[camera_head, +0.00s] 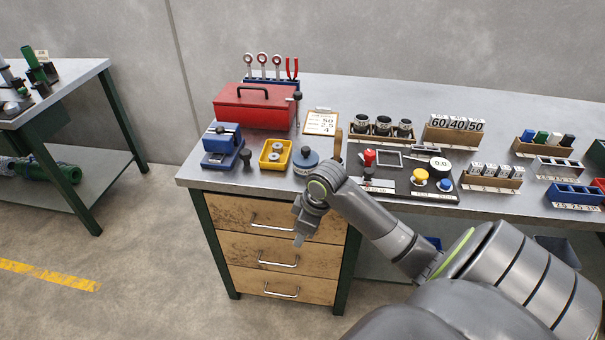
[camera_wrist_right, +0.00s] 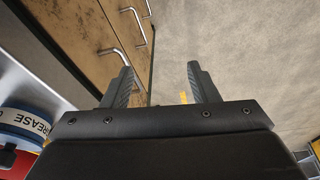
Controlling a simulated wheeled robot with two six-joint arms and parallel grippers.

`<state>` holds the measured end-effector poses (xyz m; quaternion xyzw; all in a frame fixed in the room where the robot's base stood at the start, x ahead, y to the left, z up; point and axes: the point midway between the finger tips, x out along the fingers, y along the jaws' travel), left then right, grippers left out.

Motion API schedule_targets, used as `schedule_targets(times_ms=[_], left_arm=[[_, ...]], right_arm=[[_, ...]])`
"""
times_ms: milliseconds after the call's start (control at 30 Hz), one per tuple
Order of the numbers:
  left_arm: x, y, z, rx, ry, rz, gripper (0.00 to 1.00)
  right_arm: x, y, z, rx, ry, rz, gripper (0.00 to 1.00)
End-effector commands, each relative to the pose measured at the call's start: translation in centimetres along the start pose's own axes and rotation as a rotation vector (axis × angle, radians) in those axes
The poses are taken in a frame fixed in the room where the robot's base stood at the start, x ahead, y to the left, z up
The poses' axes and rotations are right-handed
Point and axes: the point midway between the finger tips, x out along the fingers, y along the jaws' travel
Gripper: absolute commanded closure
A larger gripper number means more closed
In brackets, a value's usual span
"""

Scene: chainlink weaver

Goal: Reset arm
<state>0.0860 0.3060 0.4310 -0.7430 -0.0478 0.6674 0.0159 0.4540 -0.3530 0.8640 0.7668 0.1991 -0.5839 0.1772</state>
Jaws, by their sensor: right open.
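My right arm comes in from the lower right of the head view and bends at the bench's front edge. My right gripper (camera_head: 300,238) hangs down in front of the wooden drawers (camera_head: 262,243). In the right wrist view my right gripper (camera_wrist_right: 162,84) has its two dark fingers apart, with nothing between them but floor and drawer front behind. My left gripper is not in view.
The workbench (camera_head: 330,92) carries a red toolbox (camera_head: 255,106), a blue vise (camera_head: 221,142), a yellow tray (camera_head: 275,154), a grease tin (camera_head: 305,161) and a control panel (camera_head: 400,184). Open floor (camera_head: 130,265) lies left of the drawers.

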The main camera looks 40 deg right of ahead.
Motion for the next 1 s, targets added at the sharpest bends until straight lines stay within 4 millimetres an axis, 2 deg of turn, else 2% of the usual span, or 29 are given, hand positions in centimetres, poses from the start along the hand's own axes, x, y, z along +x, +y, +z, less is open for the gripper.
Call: schedule_targets(times_ms=[267, 367, 467, 533, 667, 767, 867, 967, 1000], left_arm=[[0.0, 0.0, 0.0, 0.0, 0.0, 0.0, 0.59], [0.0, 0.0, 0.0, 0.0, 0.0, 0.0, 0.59], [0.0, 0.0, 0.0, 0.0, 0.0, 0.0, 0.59], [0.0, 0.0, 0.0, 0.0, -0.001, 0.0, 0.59], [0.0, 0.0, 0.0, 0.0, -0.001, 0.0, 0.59], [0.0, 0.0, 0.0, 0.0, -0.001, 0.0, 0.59], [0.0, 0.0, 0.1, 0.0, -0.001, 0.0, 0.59], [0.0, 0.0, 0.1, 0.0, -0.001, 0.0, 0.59], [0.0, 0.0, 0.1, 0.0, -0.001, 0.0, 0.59]], right_arm=[[0.0, 0.0, 0.0, 0.0, 0.0, 0.0, 0.46], [0.9, 0.2, 0.3, 0.024, 0.0, -0.001, 0.46], [3.7, 0.6, 1.2, 0.1, 0.002, 0.0, 0.46], [6.8, 1.0, 2.6, 0.178, 0.002, 0.009, 0.46], [13.9, 0.9, 6.9, 0.335, -0.013, 0.047, 0.46], [19.0, -0.1, 11.3, 0.43, -0.037, 0.083, 0.46], [23.5, -2.3, 16.3, 0.5, -0.069, 0.121, 0.46], [27.3, -5.6, 21.7, 0.546, -0.102, 0.153, 0.46], [28.7, -7.2, 23.9, 0.558, -0.116, 0.162, 0.46]])
